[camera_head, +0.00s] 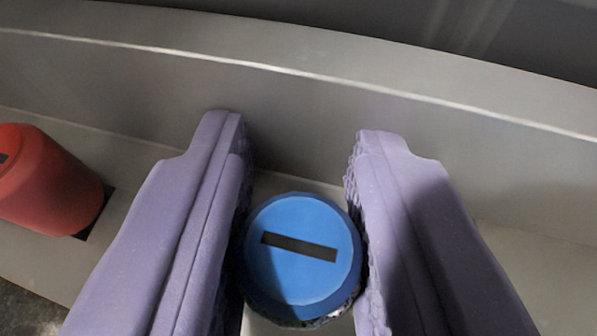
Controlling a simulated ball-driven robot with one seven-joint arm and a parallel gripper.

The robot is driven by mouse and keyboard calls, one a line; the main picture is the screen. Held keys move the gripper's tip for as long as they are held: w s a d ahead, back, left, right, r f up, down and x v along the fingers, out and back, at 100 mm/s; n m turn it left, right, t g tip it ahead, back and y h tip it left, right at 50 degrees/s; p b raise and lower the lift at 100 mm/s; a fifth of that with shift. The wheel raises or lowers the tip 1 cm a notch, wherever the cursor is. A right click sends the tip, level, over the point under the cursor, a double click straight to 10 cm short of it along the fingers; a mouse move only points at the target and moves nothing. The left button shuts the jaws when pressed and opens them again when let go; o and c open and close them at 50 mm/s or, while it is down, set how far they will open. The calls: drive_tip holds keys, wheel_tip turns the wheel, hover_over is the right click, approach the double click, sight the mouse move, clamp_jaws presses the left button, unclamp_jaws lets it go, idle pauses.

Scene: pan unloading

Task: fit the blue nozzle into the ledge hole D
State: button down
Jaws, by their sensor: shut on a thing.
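The blue nozzle (303,284) is at the lower middle of the head view. It has a round blue top with a dark slot across it. My gripper (298,128) is shut on it, with one purple finger on its left side and one on its right. The nozzle's lower part is mostly hidden below its top, so I cannot tell whether it touches the ledge (520,244). No letter D shows, and any hole under the nozzle is hidden.
A red nozzle (48,185) stands tilted in the picture at the left, beside a dark square opening (95,215) in the ledge. A grey metal wall (300,105) with a raised rim runs behind the fingers. The ledge right of the gripper looks clear.

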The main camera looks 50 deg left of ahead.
drive_tip(key=c, duration=0.8)
unclamp_jaws()
drive_tip(key=p+v, duration=0.2)
drive_tip(key=v, duration=0.6)
drive_tip(key=shift+p, duration=0.3)
